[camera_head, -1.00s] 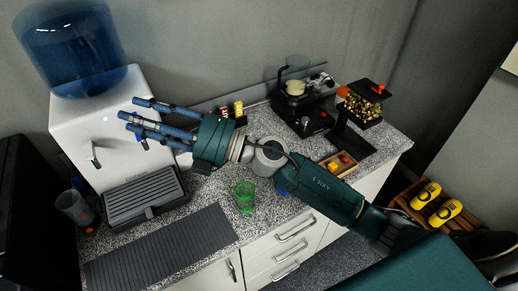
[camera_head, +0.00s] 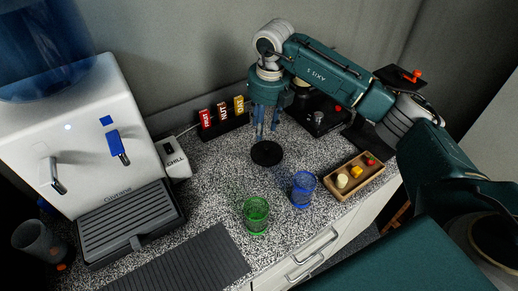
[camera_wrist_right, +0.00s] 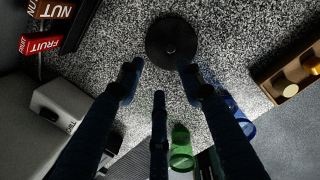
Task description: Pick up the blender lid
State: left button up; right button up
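The blender lid looks to be the round black disc (camera_head: 266,153) lying flat on the speckled counter; it also shows at the top of the right wrist view (camera_wrist_right: 172,41), with a small knob in its middle. My right gripper (camera_head: 266,130) points down over the counter just above the disc. In the wrist view its three blue fingers (camera_wrist_right: 160,80) are spread, with nothing between them, and the disc lies just beyond the tips. I see no contact with it. My left gripper is not in view.
A green glass (camera_head: 256,215) and a blue glass (camera_head: 303,189) stand near the counter's front. A wooden tray (camera_head: 347,190) with small items is at the right. The FRUIT, NUT and OAT packs (camera_head: 222,112) stand at the back. A water dispenser (camera_head: 80,140) is at left.

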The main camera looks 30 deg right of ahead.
aim_at(267, 147)
jog(key=shift+h, duration=0.3)
jog(key=f, duration=0.1)
jog(key=d+f+p, duration=0.1)
jog(key=f, duration=0.2)
jog(key=shift+s+d+f+p, duration=0.1)
jog(key=shift+s+d+p, duration=0.1)
jog(key=shift+d+p, duration=0.2)
jog(key=shift+w+f, duration=0.1)
jog(key=shift+f, duration=0.2)
jog(key=f+p, duration=0.1)
jog(key=f, duration=0.1)
jog(key=w+f+p, duration=0.1)
jog(key=f, duration=0.1)
jog(key=shift+f+p, duration=0.2)
jog(key=shift+p, duration=0.2)
jog(key=shift+d+f, duration=0.1)
jog(key=shift+f, duration=0.3)
jog(key=shift+c, duration=0.5)
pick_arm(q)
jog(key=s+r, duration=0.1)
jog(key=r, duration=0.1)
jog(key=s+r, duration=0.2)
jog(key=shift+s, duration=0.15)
pick_arm(e)
grip_shut()
